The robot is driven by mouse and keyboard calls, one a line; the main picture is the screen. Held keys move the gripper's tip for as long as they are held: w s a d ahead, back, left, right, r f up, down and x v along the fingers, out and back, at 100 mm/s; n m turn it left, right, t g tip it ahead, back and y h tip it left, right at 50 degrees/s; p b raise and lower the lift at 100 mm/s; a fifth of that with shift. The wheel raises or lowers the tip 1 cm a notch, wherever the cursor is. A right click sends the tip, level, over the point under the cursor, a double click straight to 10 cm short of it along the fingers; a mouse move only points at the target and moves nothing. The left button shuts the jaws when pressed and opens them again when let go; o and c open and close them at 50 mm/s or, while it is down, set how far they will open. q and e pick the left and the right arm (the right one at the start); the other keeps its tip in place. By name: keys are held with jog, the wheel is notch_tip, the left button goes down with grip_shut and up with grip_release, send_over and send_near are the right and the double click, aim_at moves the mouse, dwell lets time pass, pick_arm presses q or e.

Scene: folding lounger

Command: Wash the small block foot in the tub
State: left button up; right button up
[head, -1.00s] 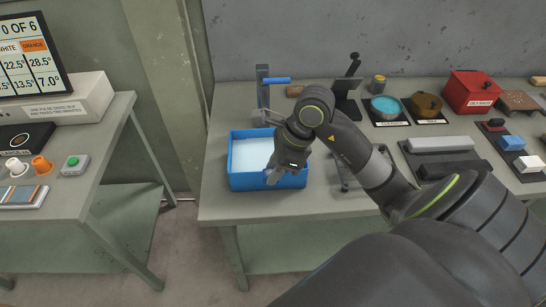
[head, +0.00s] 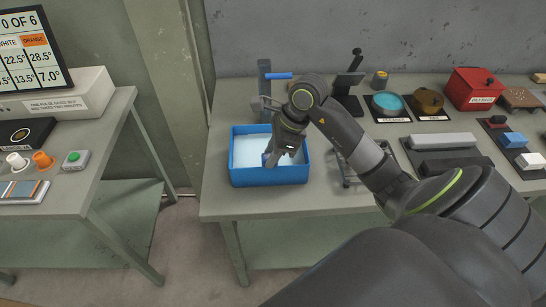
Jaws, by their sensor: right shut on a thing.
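The blue tub (head: 270,177) stands at the left front of the bench, with pale, whitish liquid (head: 249,150) in it. My right gripper (head: 270,160) reaches down into the tub from above, its fingertips near the middle of the liquid. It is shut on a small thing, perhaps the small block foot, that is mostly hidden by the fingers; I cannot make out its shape. I cannot tell how deep the fingertips are. My left gripper is out of view.
A post with a blue lever (head: 279,76) stands behind the tub. A wire rack (head: 346,172) is right of it, partly behind my arm. Further right are a teal bowl (head: 387,104), a brown bowl (head: 428,101), a red box (head: 471,89) and grey blocks (head: 443,141). A second table (head: 106,150) stands left.

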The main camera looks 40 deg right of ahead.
jog(key=w+d+f+b, duration=0.2)
jog(key=w+f+b, duration=0.1)
jog(key=w+d+f+b, duration=0.1)
jog(key=w+f+b, duration=0.1)
jog(key=shift+f, duration=0.1)
notch_tip(320, 180, down, 5)
jog(key=b, duration=0.5)
jog(key=shift+b, duration=0.35)
dwell(3.7)
notch_tip(320, 180, up, 10)
jog(key=p, duration=0.4)
dwell(0.6)
jog(key=shift+p, duration=0.3)
dwell(0.5)
